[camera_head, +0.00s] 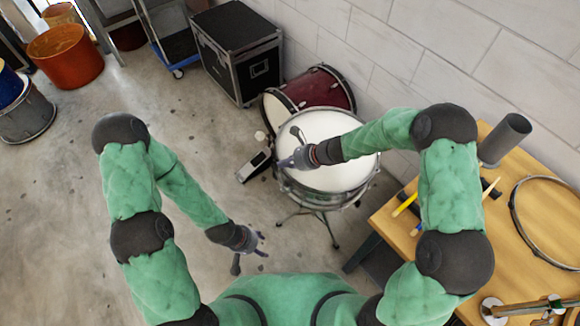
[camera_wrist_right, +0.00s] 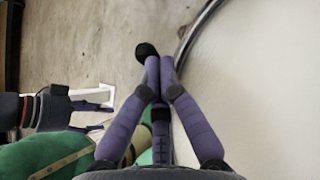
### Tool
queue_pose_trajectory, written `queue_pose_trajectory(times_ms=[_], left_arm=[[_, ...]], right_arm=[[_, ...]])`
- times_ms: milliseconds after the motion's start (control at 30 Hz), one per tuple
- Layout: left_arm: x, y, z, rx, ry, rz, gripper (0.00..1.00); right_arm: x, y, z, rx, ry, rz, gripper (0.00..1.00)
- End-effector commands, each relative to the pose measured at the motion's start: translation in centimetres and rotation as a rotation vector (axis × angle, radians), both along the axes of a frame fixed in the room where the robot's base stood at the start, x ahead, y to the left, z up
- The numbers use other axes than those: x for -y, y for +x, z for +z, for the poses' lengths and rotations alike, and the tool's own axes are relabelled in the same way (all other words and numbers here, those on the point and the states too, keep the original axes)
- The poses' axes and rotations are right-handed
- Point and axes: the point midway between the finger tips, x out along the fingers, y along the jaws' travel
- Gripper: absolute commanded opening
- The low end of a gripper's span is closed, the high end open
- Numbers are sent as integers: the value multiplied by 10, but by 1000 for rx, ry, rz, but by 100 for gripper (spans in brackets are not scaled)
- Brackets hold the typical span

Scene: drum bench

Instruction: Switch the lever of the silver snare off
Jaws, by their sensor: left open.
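The silver snare (camera_head: 345,176) stands on a stand in the middle of the head view, with a white head and metal rim. Its rim and white head (camera_wrist_right: 260,80) fill the right side of the right wrist view. I cannot make out its lever. My right gripper (camera_head: 290,152) is over the snare's left edge. Its digits stand apart in the head view, and nothing shows held. In the right wrist view its purple fingers (camera_wrist_right: 158,75) look close together beside the rim. My left gripper (camera_head: 250,248) is open and empty, low and left of the snare.
A dark red bass drum (camera_head: 325,88) stands behind the snare, with a pedal (camera_head: 253,165) at its left. A black case (camera_head: 237,50) is at the back. A wooden table (camera_head: 520,240) at the right holds a hoop (camera_head: 515,205) and a grey cylinder (camera_head: 505,140).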

Motion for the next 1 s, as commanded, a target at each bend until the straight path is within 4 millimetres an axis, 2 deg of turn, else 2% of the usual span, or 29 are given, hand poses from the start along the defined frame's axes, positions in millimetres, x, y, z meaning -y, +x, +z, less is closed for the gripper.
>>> queue_pose_trajectory(times_ms=[200,433,1000], left_arm=[[0,0,4,0,0,0,57],[0,0,5,0,0,0,57],[0,0,-2,0,0,0,57]], right_arm=[[-14,19,-5,0,0,1,0],[-23,31,-11,0,-1,1,0],[-15,22,-13,0,0,-1,0]])
